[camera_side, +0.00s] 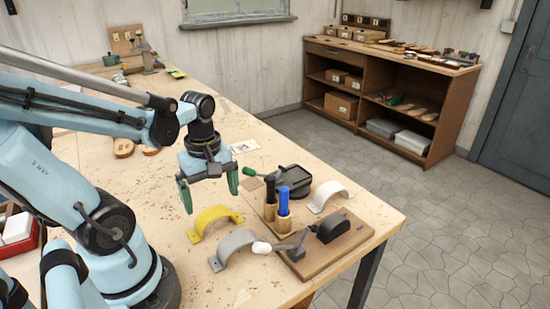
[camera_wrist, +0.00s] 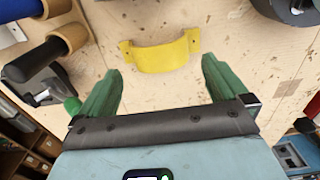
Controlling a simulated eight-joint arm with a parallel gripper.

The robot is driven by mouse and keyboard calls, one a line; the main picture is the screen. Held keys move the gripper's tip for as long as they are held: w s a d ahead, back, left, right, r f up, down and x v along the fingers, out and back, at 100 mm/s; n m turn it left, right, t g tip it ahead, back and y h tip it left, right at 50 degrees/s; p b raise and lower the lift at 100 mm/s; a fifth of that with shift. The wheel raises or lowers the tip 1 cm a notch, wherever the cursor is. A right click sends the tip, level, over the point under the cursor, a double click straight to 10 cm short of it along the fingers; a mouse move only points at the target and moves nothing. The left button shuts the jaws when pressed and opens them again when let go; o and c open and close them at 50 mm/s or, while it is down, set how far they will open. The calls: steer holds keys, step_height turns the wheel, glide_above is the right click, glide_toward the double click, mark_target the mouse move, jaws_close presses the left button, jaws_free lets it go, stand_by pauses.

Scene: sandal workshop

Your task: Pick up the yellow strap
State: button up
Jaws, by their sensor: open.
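The yellow strap (camera_side: 215,218) is a curved arch with flat end tabs, standing on the wooden bench in the side view. In the wrist view the yellow strap (camera_wrist: 160,55) lies just beyond the fingertips, centred between them. My gripper (camera_side: 208,192) is above the bench near the strap, pointing down, with its green fingers spread. In the wrist view my gripper (camera_wrist: 158,82) is open and empty, with nothing between the fingers.
A grey strap (camera_side: 233,247) stands close in front of the yellow one. A white strap (camera_side: 328,194) is further right. Blue and black handled tools (camera_side: 283,208) stand beside a wooden block with a black fixture (camera_side: 330,232). Bare bench (camera_side: 190,270) lies to the front left.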

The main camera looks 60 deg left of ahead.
mark_target(214, 212)
steer(key=shift+a+f, duration=0.2)
steer(key=shift+f, duration=2.95)
steer(key=c, duration=0.7)
steer(key=shift+c, duration=0.3)
steer(key=shift+r, duration=0.2)
